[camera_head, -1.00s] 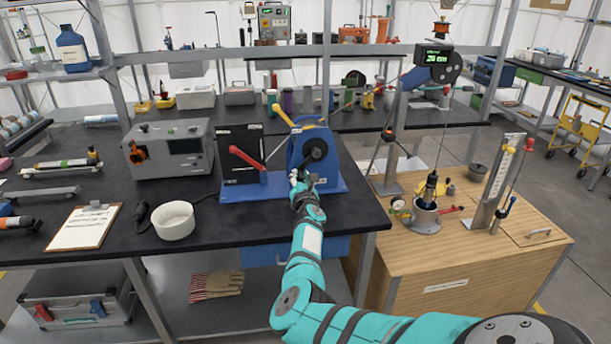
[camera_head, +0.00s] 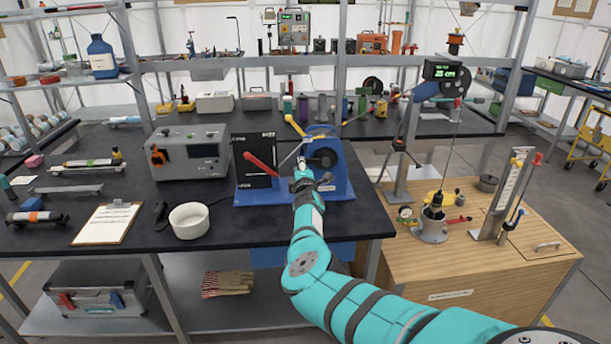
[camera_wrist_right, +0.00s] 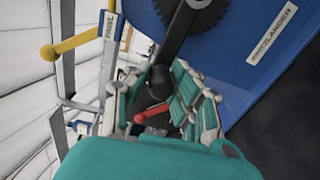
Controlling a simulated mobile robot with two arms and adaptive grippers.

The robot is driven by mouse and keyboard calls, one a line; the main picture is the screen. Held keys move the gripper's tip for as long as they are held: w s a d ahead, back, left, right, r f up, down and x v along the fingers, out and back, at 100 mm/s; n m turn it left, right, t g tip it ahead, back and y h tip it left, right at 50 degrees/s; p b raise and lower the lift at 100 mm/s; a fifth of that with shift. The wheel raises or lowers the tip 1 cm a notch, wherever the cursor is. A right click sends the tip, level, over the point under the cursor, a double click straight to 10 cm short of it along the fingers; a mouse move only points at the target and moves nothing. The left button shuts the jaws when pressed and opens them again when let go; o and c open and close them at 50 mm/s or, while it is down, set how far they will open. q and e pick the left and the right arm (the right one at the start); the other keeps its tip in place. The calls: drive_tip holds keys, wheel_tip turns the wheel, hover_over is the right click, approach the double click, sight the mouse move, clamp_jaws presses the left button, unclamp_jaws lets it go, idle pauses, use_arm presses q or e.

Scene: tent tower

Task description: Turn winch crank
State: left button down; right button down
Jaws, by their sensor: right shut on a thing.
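The winch (camera_head: 340,178) is a blue frame with a dark drum hub on the black bench, beside a black box. Its dark crank arm (camera_wrist_right: 180,30) runs from the toothed hub down to a black grip (camera_wrist_right: 158,82). My right gripper (camera_head: 301,174) is at the crank's end, left of and below the hub in the head view. In the right wrist view my right gripper (camera_wrist_right: 160,90) is shut around the black grip, its fingers partly hiding it. My left gripper is not in view.
A yellow lever (camera_head: 296,127) and a red lever (camera_head: 262,164) stick out close by. A grey instrument (camera_head: 190,152) and a white bowl (camera_head: 189,220) are on the left. A cable display (camera_head: 440,71) hangs over the wooden cabinet (camera_head: 480,275) on the right.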

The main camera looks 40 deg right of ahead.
drive_tip(key=shift+d+r+m+p, duration=0.1)
drive_tip(key=shift+r+m+p, duration=0.35)
drive_tip(key=shift+r+m, duration=0.3)
drive_tip(key=c, duration=1.1)
unclamp_jaws()
drive_tip(key=shift+s+f, duration=0.1)
drive_tip(key=shift+f, duration=0.05)
